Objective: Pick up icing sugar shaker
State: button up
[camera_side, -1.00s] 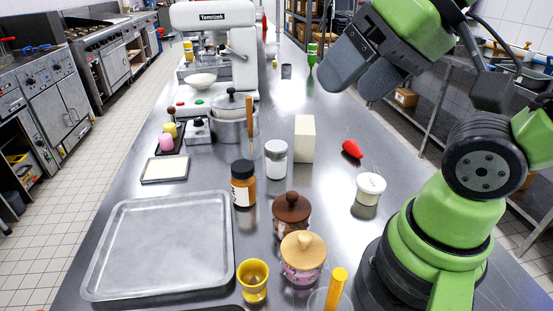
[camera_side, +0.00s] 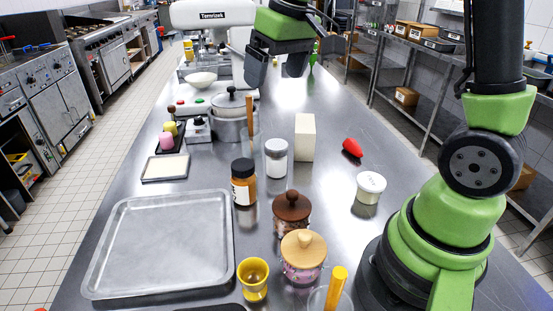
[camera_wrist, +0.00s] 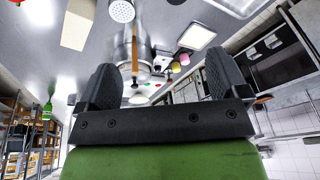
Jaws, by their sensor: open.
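The icing sugar shaker (camera_side: 276,160) is a small clear jar with white contents and a pale lid. It stands upright on the steel table, left of a cream block. In the wrist view its round, perforated lid (camera_wrist: 122,11) shows at the top edge. My gripper (camera_side: 276,72) is open and empty, with its fingers pointing down. It is high above the table and farther back than the shaker. Both fingers also show in the wrist view, with the gap between them (camera_wrist: 163,68) empty.
The cream block (camera_side: 305,138) stands close on the shaker's right. A pot (camera_side: 231,128) with an upright wooden handle stands behind left. Lidded jars (camera_side: 291,212) are in front. The table is clear right of the red pepper (camera_side: 352,148).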

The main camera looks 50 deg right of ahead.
jog(key=w+d+f+n+g, duration=0.1)
jog(key=w+d+f, duration=0.2)
jog(key=f, duration=0.2)
jog(key=w+d+f+g, duration=0.1)
jog(key=w+d+f, duration=0.1)
jog(key=f, duration=0.2)
jog(key=g, duration=0.1)
send_over(275, 144)
jog(key=shift+n, duration=0.4)
notch_tip(275, 144, down, 5)
jog(key=shift+f, duration=0.15)
notch_tip(275, 144, down, 4)
jog(key=shift+f, duration=0.25)
notch_tip(275, 144, down, 6)
jog(key=shift+s+r, duration=0.1)
jog(key=shift+s, duration=0.05)
jog(key=c, duration=1.1)
